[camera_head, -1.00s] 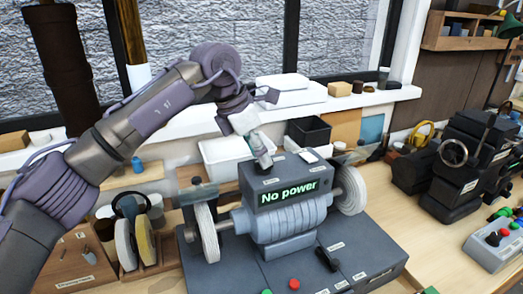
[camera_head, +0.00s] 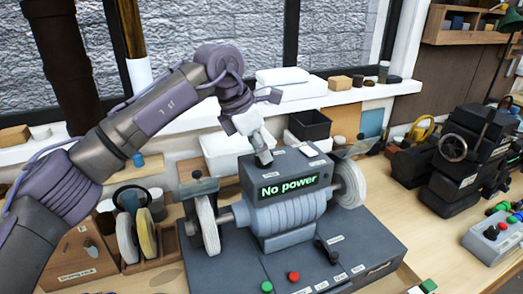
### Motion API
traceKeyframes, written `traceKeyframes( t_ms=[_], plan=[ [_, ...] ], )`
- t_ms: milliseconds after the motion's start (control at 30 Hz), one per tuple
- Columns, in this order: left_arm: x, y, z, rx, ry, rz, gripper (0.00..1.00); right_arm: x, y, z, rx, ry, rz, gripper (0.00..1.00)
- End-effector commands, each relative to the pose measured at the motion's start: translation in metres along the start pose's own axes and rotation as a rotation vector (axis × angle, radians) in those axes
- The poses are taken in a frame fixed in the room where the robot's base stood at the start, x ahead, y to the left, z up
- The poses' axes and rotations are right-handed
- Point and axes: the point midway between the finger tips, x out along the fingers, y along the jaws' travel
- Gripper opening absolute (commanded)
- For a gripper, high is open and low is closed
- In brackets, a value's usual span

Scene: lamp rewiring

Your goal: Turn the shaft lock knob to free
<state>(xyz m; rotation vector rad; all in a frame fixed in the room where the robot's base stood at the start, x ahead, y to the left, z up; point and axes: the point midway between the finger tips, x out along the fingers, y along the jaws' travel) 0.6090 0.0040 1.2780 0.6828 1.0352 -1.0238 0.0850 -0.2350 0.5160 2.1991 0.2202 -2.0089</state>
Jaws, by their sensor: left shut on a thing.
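The grey machine (camera_head: 285,218) stands on the bench with white wheels at both ends and a lit "No power" display (camera_head: 289,187). My left gripper (camera_head: 264,157) reaches down to the top left of the display housing. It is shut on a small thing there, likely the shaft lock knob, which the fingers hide. The label beside it is too small to read. A black lever (camera_head: 326,251) sits on the machine's base. My right gripper is not in view.
Green (camera_head: 266,287) and red (camera_head: 293,277) buttons are on the machine's front. A rack with discs (camera_head: 135,235) stands at left, a black machine with a handwheel (camera_head: 465,160) at right. A black bin (camera_head: 310,125) is behind.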

Motion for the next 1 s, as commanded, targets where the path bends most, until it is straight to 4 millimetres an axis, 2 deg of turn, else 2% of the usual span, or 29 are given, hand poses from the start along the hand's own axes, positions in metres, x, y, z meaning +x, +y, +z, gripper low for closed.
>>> traceKeyframes(
  t_ms=[367,1000],
  plan=[
    [0.003,-0.001,-0.001,-0.159,-0.001,0.070,0.00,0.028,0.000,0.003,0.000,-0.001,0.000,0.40],
    [0.003,-0.003,0.001,-0.712,-0.003,0.301,0.00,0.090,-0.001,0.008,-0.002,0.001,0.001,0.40]
  ],
)
